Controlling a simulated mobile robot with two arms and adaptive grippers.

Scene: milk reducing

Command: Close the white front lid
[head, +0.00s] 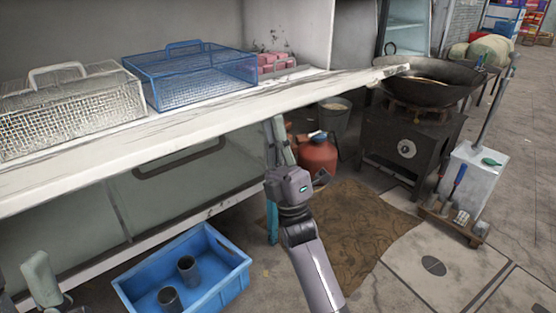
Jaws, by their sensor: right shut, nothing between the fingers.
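A white wire-mesh basket (70,120) stands on the shelf at the left. Its white lid (75,82), with a raised handle (57,70), appears to lie flat on top, with no clear gap showing. My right gripper (278,132) is shut and empty, its fingers pointing up in front of the shelf's front edge. It is well to the right of the white basket and apart from it. Part of my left gripper (40,278) shows at the bottom left corner, below the shelf; its opening cannot be made out.
A blue wire basket (190,80) stands right of the white one on the white shelf (200,118). Pink blocks (277,62) sit further right. Below are a blue crate (235,282) with two dark cups and a red canister (318,155). A wok (430,85) on a stove stands right.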

